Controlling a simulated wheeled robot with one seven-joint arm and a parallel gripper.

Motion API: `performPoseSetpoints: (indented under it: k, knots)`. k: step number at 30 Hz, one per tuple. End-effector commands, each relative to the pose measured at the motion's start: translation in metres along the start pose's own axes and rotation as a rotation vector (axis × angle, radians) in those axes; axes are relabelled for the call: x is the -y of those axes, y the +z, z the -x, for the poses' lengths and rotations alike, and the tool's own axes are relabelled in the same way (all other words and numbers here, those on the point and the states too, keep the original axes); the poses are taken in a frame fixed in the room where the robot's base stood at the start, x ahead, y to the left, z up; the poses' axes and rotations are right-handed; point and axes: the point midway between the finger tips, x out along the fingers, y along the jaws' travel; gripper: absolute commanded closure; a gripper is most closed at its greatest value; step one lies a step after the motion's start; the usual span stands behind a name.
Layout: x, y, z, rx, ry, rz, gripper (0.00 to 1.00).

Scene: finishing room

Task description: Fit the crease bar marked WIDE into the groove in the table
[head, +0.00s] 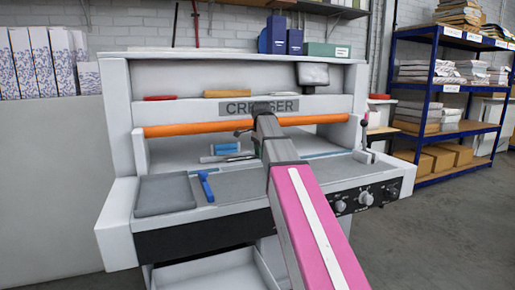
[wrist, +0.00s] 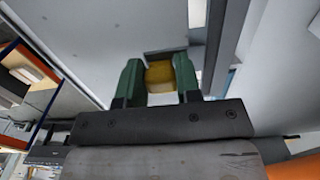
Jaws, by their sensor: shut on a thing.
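In the wrist view, my gripper (wrist: 158,68) has its two green fingers shut on a yellow-tan block (wrist: 158,84). No WIDE mark can be read on it, and I cannot tell whether it is part of a crease bar. A dark recess (wrist: 165,55) shows just beyond the fingertips. In the head view, my arm reaches over the table (head: 220,188) of the creaser and hides my gripper and the held block. A thin bluish line (head: 325,155) runs across the table on the right; I cannot tell if it is the groove.
An orange bar (head: 190,128) spans the creaser above the table. A blue tool (head: 206,187) and a dark grey pad (head: 165,194) lie front left. Small blue pieces (head: 227,148) lie further back. Red (head: 160,98) and tan (head: 230,93) pieces sit on the upper ledge.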

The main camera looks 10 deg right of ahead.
Motion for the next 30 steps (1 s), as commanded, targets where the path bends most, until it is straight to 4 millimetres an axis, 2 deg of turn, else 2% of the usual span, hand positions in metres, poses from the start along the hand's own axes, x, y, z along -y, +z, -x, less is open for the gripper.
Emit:
performPoseSetpoints:
  k: [11, 29, 30]
  knots:
    - [0.009, -0.001, -0.002, 0.0, 0.0, -0.008, 0.94]
    - [0.053, -0.001, -0.024, 0.0, 0.0, -0.007, 0.94]
    - [0.051, -0.001, -0.028, 0.0, 0.0, -0.008, 0.94]
